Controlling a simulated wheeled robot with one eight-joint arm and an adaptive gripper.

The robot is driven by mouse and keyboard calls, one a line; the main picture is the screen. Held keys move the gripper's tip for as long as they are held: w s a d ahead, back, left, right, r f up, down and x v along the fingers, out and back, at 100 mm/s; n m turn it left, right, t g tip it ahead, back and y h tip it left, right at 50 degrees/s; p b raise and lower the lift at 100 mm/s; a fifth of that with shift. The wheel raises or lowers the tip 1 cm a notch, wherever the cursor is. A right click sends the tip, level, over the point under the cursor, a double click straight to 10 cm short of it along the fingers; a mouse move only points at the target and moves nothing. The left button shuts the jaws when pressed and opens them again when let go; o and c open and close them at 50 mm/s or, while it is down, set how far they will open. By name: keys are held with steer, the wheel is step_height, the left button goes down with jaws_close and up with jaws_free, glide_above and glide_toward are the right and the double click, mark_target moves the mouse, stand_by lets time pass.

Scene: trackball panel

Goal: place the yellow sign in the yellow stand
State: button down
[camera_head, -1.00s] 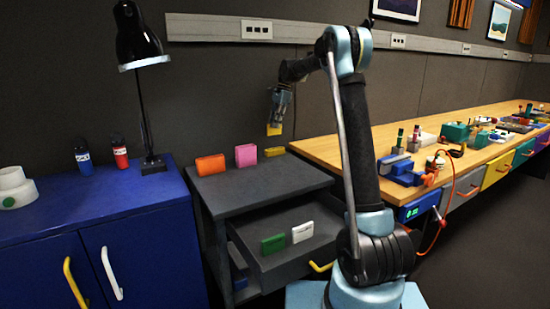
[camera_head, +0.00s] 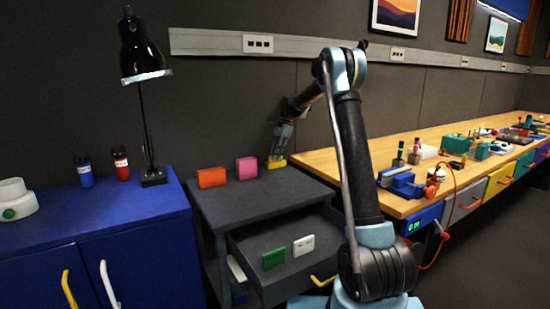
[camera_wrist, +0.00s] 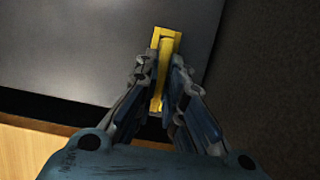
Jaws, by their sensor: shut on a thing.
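My gripper (camera_head: 279,152) is shut on the yellow sign (camera_wrist: 162,80), which shows as an upright yellow strip between the fingers in the wrist view. The fingers (camera_wrist: 165,66) point down at the grey cabinet top. The yellow stand (camera_wrist: 168,33) shows as a yellow rim just beyond and around the sign's far end. In the head view the yellow stand (camera_head: 276,164) sits at the back right of the cabinet top, right under my gripper. The sign lines up with the stand; whether it is fully seated is hidden by the fingers.
An orange block (camera_head: 212,177) and a pink block (camera_head: 246,168) stand left of the gripper on the grey cabinet (camera_head: 255,200). Its open drawer holds a green piece (camera_head: 273,258) and a white piece (camera_head: 303,245). The wall is close behind; a wooden bench (camera_head: 325,161) is at right.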

steer(key=shift+f, duration=0.2)
steer(key=c, duration=1.7)
jaws_free()
steer(key=v, duration=1.2)
